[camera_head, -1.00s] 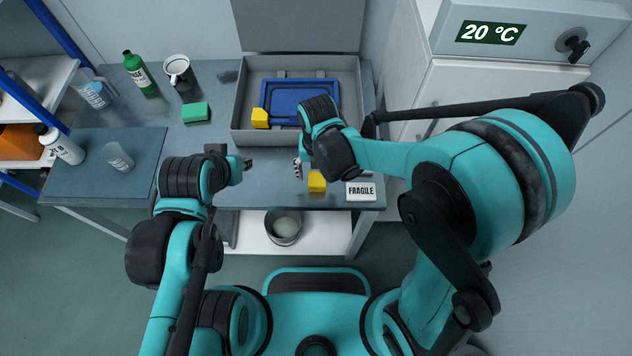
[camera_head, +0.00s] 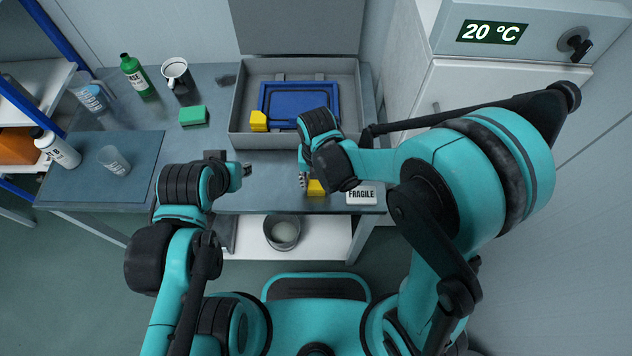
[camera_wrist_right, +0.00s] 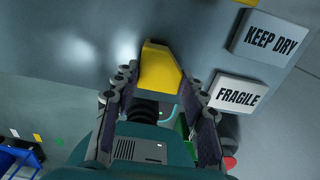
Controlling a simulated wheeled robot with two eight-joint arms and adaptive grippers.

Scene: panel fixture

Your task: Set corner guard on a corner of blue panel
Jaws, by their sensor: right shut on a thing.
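A yellow corner guard (camera_head: 316,187) is near the bench's front edge, partly hidden by my right gripper (camera_head: 304,180). In the right wrist view the same guard (camera_wrist_right: 160,68) sits between the two fingertips, and the gripper is shut on it. The blue panel (camera_head: 300,84) lies in an open grey box (camera_head: 243,90) at the back; my right wrist covers its near right part. A second yellow guard (camera_head: 258,121) is in the box by the panel's near left corner. My left gripper (camera_head: 245,169) hangs over the bench to the left, its jaw opening unclear.
A white FRAGILE block (camera_head: 361,194) lies right of the held guard; a KEEP DRY block (camera_wrist_right: 270,40) shows beside it in the wrist view. A white cabinet borders the right.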

